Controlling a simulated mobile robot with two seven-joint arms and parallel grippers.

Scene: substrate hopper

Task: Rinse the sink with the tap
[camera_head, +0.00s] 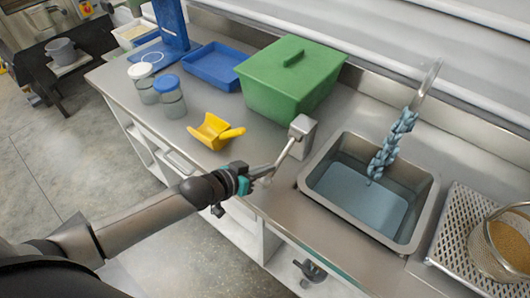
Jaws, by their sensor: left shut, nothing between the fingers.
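The steel sink (312,178) is set into the counter at right, with a flat layer of bluish water in its basin. The tap spout (428,82) rises behind it. A stream of blue-grey water blobs (388,150) falls from the spout into the basin. A metal lever (286,153) slopes down and left from a grey box (302,128) on the counter left of the sink. My left gripper (265,176) is shut and empty at the lever's lower end; I cannot tell if it touches. My right gripper is out of view.
A yellow scoop (213,131), a green lidded bin (290,75), a blue tray (215,66) and lidded jars (170,97) stand on the counter left of the sink. A perforated steel rack (455,228) with a sieve (503,243) is at right.

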